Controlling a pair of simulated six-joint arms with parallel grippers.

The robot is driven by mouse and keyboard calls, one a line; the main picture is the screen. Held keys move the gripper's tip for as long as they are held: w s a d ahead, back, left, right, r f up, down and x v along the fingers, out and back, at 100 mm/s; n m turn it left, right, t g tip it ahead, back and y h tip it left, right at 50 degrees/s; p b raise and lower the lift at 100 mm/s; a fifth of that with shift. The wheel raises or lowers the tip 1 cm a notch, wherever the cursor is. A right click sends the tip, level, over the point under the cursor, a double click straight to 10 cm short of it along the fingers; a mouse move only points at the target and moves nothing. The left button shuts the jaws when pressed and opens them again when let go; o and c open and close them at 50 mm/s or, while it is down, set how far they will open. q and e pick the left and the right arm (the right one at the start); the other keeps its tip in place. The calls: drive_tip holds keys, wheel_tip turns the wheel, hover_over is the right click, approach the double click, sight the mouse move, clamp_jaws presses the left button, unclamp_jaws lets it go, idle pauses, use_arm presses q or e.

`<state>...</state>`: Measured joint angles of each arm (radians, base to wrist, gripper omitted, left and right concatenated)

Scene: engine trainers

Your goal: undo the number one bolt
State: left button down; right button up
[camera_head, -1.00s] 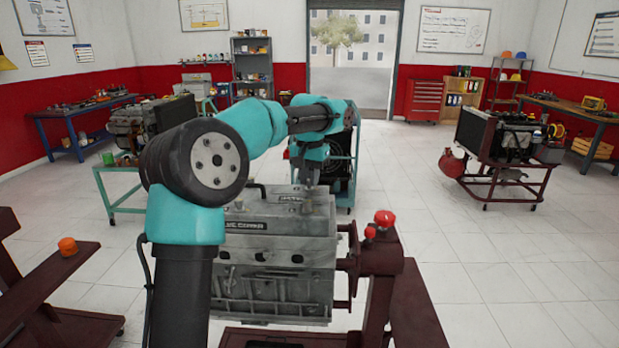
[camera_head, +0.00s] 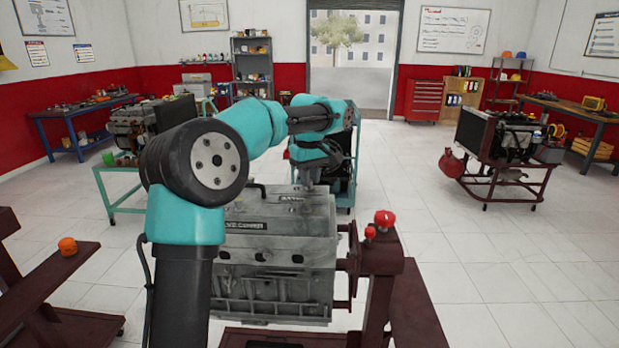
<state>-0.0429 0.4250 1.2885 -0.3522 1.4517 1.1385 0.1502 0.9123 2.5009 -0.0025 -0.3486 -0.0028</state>
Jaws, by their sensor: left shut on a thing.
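The grey engine block (camera_head: 275,260) with its valve cover (camera_head: 265,212) sits on the dark red stand (camera_head: 385,275) in front of me. My left arm comes in from the left and reaches over the engine. My left gripper (camera_head: 308,184) points down at the back right part of the valve cover. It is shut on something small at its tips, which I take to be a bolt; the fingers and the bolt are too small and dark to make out. I cannot tell the bolt's number. My right gripper is not in view.
A red knob (camera_head: 384,218) sticks up on the stand's right post. A teal cart (camera_head: 340,165) is behind the engine.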

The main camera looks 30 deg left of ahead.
use_arm(q)
drive_tip(key=n, duration=0.5)
drive_tip(key=shift+n, duration=2.6)
drive_tip(key=c, duration=1)
unclamp_jaws()
